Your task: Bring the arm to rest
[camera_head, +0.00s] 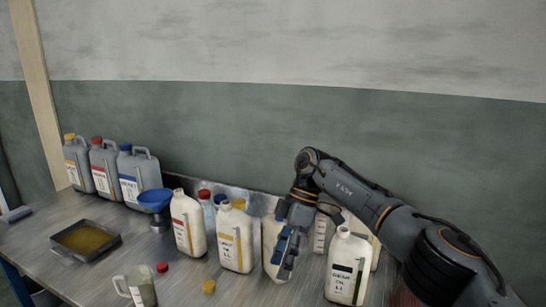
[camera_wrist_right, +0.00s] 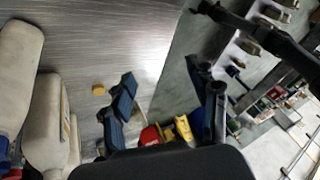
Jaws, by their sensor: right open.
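My right arm comes in from the right in the head view. Its gripper (camera_head: 284,258) points down among the white bottles, in front of a partly hidden white bottle (camera_head: 269,236). In the right wrist view the gripper's fingers (camera_wrist_right: 168,104) stand apart with nothing held between them. A white bottle with a yellow label (camera_head: 235,241) stands to its left, and a white bottle with a dark label (camera_head: 347,268) stands to its right. My left gripper is not in view.
Loose red cap (camera_head: 162,267), yellow cap (camera_head: 209,286) and a measuring jug (camera_head: 140,287) are on the table's front part. An oil-filled tray (camera_head: 115,241), blue funnel (camera_head: 155,198) and grey canisters (camera_head: 105,168) are farther left. The wall (camera_head: 270,125) rises behind.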

